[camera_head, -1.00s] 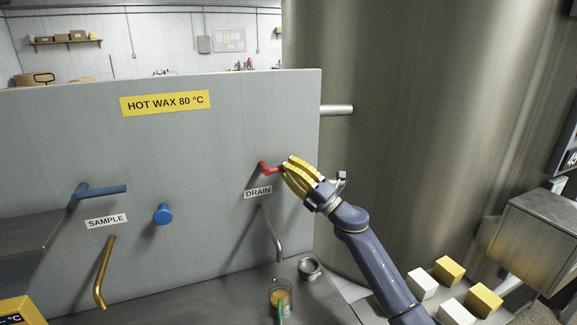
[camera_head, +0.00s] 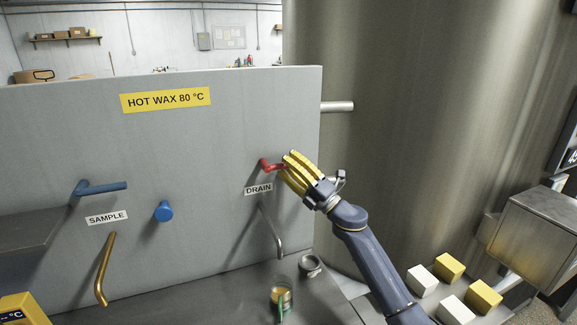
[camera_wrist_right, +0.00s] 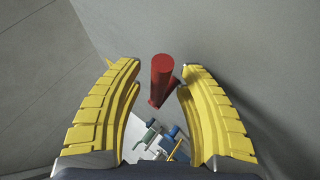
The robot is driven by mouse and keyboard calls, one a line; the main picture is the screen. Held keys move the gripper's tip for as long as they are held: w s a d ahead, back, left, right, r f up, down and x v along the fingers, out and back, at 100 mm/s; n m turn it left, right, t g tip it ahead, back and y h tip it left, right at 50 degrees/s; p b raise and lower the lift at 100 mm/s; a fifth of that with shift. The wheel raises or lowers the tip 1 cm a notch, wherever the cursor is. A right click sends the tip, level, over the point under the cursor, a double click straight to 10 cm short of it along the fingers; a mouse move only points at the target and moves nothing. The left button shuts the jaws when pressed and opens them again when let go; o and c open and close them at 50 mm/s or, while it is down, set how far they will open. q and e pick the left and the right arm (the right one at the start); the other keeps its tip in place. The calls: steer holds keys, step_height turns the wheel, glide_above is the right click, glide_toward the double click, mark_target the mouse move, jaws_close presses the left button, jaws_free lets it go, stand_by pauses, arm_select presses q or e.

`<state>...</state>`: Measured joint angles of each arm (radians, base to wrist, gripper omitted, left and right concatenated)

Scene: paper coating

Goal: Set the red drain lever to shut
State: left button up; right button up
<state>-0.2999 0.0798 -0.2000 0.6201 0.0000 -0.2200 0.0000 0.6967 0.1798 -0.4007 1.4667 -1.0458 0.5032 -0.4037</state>
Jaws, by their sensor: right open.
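The red drain lever (camera_head: 270,166) is on the grey panel above the DRAIN label (camera_head: 258,189). It points to the right, toward my right gripper. My right gripper (camera_head: 289,165) has yellow fingers and is at the lever's free end. In the right wrist view the red lever (camera_wrist_right: 162,78) stands between the two open yellow fingers (camera_wrist_right: 158,75), with a gap on the left side and the right finger close to it. My left gripper is not in view.
A blue lever (camera_head: 105,187) and a blue knob (camera_head: 163,211) are on the panel to the left. The silver drain spout (camera_head: 273,234) hangs below the DRAIN label, near a glass (camera_head: 281,297) and a metal ring (camera_head: 310,265). White and yellow blocks (camera_head: 449,266) lie at the lower right.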

steer(key=shift+d, duration=0.1)
steer(key=v, duration=1.2)
steer(key=shift+r, duration=0.1)
